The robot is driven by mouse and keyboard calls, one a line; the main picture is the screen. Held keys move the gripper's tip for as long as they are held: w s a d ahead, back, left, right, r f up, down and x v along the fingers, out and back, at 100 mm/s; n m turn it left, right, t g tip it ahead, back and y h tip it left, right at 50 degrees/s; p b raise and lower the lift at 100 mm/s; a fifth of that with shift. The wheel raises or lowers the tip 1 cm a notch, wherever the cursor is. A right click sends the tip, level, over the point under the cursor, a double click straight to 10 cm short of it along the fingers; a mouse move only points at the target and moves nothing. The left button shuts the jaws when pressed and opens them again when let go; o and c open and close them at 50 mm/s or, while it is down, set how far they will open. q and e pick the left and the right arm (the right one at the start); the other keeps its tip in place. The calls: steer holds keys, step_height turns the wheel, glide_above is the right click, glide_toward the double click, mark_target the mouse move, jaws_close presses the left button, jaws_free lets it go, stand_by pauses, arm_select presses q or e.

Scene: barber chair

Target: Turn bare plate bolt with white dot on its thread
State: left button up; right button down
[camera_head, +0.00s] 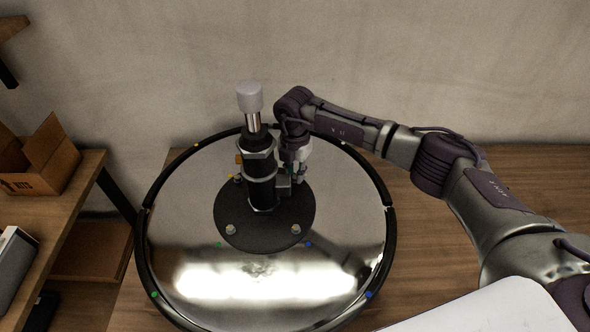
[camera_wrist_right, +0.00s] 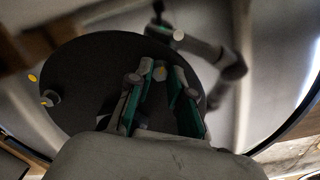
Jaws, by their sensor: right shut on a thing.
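A round black plate (camera_head: 262,236) lies on the mirror-like disc of the chair base (camera_head: 200,290), with a dark column (camera_head: 260,180) standing on it. Bolts show at its front left (camera_head: 230,229), front right (camera_head: 295,229) and back left (camera_head: 237,181). My right gripper (camera_head: 299,176) points down at the plate's back right, beside the column. In the right wrist view its green-lined fingers (camera_wrist_right: 162,76) close around a bolt head (camera_wrist_right: 160,74). No white dot on that bolt's thread can be made out. My left gripper is not in view.
A grey cap (camera_head: 250,97) tops the column. Coloured dots mark the disc's dark rim (camera_head: 143,250). Another bolt (camera_wrist_right: 48,98) shows near a yellow dot in the wrist view. A cardboard box (camera_head: 45,158) sits on a shelf at left. The wall is behind.

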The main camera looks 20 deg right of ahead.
steer(key=m+p, duration=0.1)
steer(key=m, duration=0.3)
steer(key=shift+w+r+m+p, duration=0.1)
steer(key=shift+r+m+p, duration=0.05)
steer(key=shift+m+p, duration=0.15)
steer(key=m+p, duration=0.2)
steer(key=m, duration=0.2)
steer(key=shift+m, duration=0.3)
steer(key=m+p, duration=0.2)
steer(key=m, duration=0.2)
steer(key=shift+r+m+p, duration=0.1)
steer(key=shift+m+p, duration=0.2)
steer(key=shift+p, duration=0.1)
steer(key=m+p, duration=0.2)
steer(key=m, duration=0.1)
steer(key=shift+m, duration=0.3)
steer(key=m+p, duration=0.1)
steer(key=p, duration=0.2)
steer(key=m+p, duration=0.1)
steer(key=p, duration=0.2)
steer(key=m+p, duration=0.2)
steer(key=p, duration=0.2)
steer(key=shift+w+r, duration=0.25)
steer(key=shift+r, duration=0.1)
steer(key=shift+f+m+p, duration=0.3)
steer(key=shift+m+p, duration=0.3)
steer(key=shift+m, duration=0.1)
steer(key=shift+s+f, duration=0.1)
